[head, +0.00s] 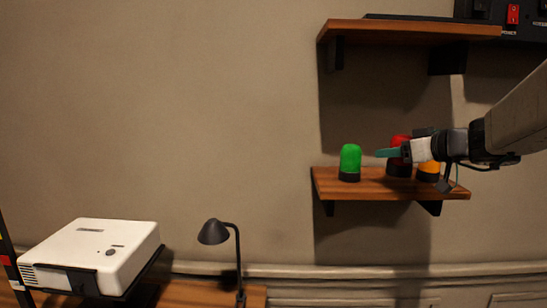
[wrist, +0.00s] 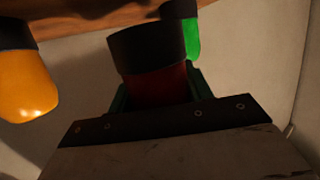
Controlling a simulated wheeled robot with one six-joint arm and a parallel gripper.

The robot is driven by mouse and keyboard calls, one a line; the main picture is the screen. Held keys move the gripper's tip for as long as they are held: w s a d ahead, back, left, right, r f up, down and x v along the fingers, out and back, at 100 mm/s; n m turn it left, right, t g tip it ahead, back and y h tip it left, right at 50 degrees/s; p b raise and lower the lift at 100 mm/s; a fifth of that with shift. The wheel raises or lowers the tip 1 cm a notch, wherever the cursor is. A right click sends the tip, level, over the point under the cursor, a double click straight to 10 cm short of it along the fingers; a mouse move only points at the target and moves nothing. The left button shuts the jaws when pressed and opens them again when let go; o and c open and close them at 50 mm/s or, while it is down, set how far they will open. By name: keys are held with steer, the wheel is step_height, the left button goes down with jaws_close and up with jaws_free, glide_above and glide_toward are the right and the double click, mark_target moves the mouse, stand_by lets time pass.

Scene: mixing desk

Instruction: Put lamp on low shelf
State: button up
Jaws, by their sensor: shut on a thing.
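A red lamp (head: 400,140) with a black base is upright at the low shelf (head: 350,187), between a green lamp (head: 350,158) and an orange lamp (head: 428,168). My gripper (head: 392,153) reaches in from the right and is shut on the red lamp, hiding part of its dome. In the wrist view my gripper's teal fingers (wrist: 157,90) flank the red dome (wrist: 160,80), and the black base points toward the shelf (wrist: 90,17). I cannot tell whether the base touches the wood. The green lamp (wrist: 193,38) and the orange lamp (wrist: 27,88) stand apart from my fingers.
A high shelf (head: 400,30) with black equipment (head: 485,12) is above. A white projector (head: 90,250) and a black desk lamp (head: 214,232) are at lower left. The low shelf's left end is clear beside the green lamp.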

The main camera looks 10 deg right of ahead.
steer(key=w, duration=0.2)
steer(key=w+d, duration=0.1)
steer(key=w, duration=0.1)
steer(key=shift+w+d+f, duration=0.1)
steer(key=shift+d+f, duration=0.05)
steer(key=shift+f, duration=1.8)
steer(key=o, duration=1.1)
steer(key=shift+f, duration=0.15)
